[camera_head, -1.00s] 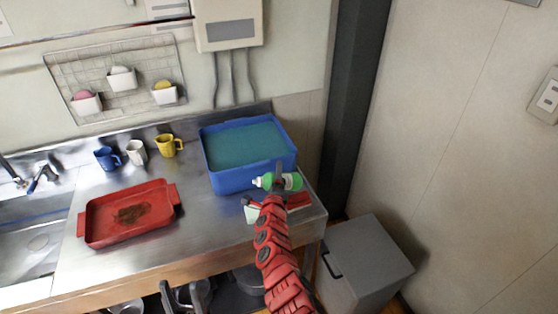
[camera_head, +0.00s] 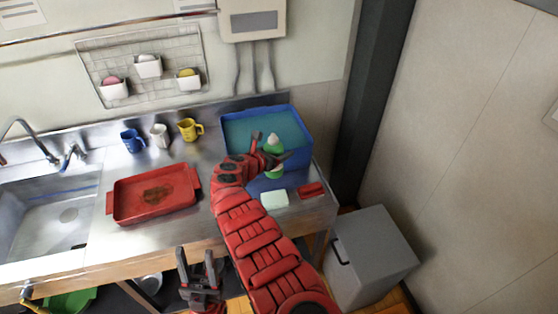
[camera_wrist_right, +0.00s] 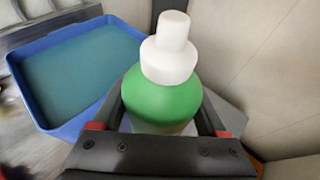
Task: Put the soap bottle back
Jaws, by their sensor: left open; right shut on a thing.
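The soap bottle, green with a white cap, is in the head view (camera_head: 274,172) at the right end of the counter, in front of the blue tub. It is about upright, cap up, and fills the middle of the right wrist view (camera_wrist_right: 163,103). My right gripper (camera_head: 270,153) is shut around the bottle's body. Whether the bottle's base touches the counter cannot be told. My left gripper (camera_head: 199,268) is open and empty, low in front of the counter's edge.
The blue tub (camera_head: 312,150) of water stands behind the bottle. A pale sponge (camera_head: 274,200) and a red item (camera_head: 311,190) lie in front. A red tray (camera_head: 150,212) is left, with blue, white and yellow mugs behind. A wall rack (camera_head: 128,68) holds small cups.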

